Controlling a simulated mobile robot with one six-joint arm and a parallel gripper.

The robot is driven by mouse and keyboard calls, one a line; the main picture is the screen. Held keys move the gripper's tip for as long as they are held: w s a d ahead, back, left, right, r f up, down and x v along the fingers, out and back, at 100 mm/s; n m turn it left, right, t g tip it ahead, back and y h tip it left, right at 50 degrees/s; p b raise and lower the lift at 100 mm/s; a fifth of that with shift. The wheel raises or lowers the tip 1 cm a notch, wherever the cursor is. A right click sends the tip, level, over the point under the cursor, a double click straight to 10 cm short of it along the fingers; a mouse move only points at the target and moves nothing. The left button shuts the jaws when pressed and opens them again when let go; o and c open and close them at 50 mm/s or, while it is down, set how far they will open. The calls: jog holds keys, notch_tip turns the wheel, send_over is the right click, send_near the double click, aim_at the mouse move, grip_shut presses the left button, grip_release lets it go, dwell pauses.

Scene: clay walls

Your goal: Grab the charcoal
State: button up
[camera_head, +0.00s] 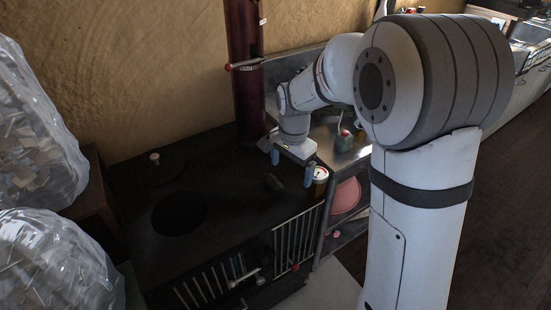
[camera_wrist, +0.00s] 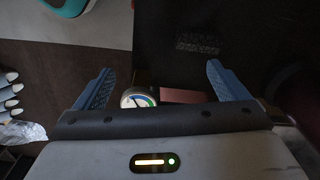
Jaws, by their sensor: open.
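The charcoal (camera_head: 273,182) looks like a small dark block on the black stove top (camera_head: 225,205), near the foot of the dark red pipe. It is hard to make out against the black surface. In the wrist view the charcoal (camera_wrist: 198,44) is a dark, rough-textured piece beyond the fingertips, nearer the right finger. My gripper (camera_head: 291,168) is open above the stove top, its blue fingers pointing down, to the right of the charcoal. In the wrist view nothing is held between the fingers of my gripper (camera_wrist: 158,70).
A round dial gauge (camera_head: 320,173) sits close to my gripper at the stove's right edge. The dark red pipe (camera_head: 244,70) rises behind. A metal side table (camera_head: 347,148) adjoins on the right, with a pink bowl (camera_head: 346,196) below. A round opening (camera_head: 178,213) lies left.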

jog(key=m+p, duration=0.1)
jog(key=m, duration=0.1)
send_over(273, 180)
jog(key=s, duration=0.1)
notch_tip(273, 180, down, 2)
jog(key=shift+d+f, duration=0.1)
jog(key=shift+w+a+f, duration=0.15)
jog(key=shift+a+f, duration=0.05)
jog(key=shift+f, duration=0.1)
jog(key=shift+m, duration=0.3)
jog(key=f, duration=0.7)
jog(key=shift+w+d+f, duration=0.15)
jog(key=shift+w+f, duration=0.15)
jog(key=shift+f, duration=0.05)
jog(key=shift+c, duration=0.4)
jog(key=c, duration=1)
jog(key=shift+r, duration=0.1)
